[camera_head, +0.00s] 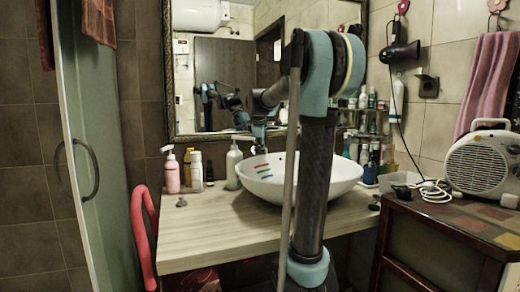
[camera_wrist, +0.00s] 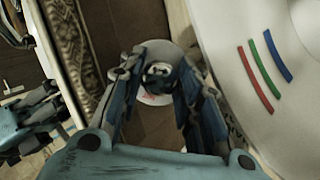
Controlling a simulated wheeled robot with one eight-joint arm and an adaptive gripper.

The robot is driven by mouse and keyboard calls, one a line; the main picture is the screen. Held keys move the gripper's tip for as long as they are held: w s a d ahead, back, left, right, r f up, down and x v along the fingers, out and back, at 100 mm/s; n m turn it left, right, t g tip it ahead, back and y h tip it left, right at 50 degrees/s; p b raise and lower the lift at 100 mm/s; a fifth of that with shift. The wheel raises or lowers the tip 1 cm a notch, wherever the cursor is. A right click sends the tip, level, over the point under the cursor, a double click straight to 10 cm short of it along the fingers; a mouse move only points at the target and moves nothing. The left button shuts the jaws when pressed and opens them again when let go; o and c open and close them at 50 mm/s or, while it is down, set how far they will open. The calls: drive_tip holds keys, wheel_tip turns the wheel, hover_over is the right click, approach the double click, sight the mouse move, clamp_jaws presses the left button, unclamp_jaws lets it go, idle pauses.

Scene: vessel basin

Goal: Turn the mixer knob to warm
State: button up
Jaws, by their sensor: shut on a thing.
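The mixer knob (camera_wrist: 158,71) is a small round, shiny dark piece above a pale disc with a red mark, seen in the wrist view. My gripper (camera_wrist: 160,82) has its two blue-grey fingers on either side of the knob, closed on it. In the head view my gripper (camera_head: 258,146) reaches down at the back rim of the white basin (camera_head: 345,179); the knob is hidden there. The basin carries red, green and blue stripes, which also show on the basin in the wrist view (camera_wrist: 285,125). The knob's exact pointing direction cannot be told.
The basin stands on a wooden counter (camera_head: 215,230). A pink soap bottle (camera_head: 171,172) and other bottles stand to its left. A framed mirror (camera_head: 215,100) is behind. A fan heater (camera_head: 482,163) sits on a cabinet at right. The counter's front left is mostly clear.

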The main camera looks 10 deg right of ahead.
drive_tip(key=o, duration=1)
drive_tip(key=shift+o, duration=0.2)
drive_tip(key=v, duration=1.1)
drive_tip(key=shift+s+r, duration=0.25)
drive_tip(key=shift+r, duration=0.05)
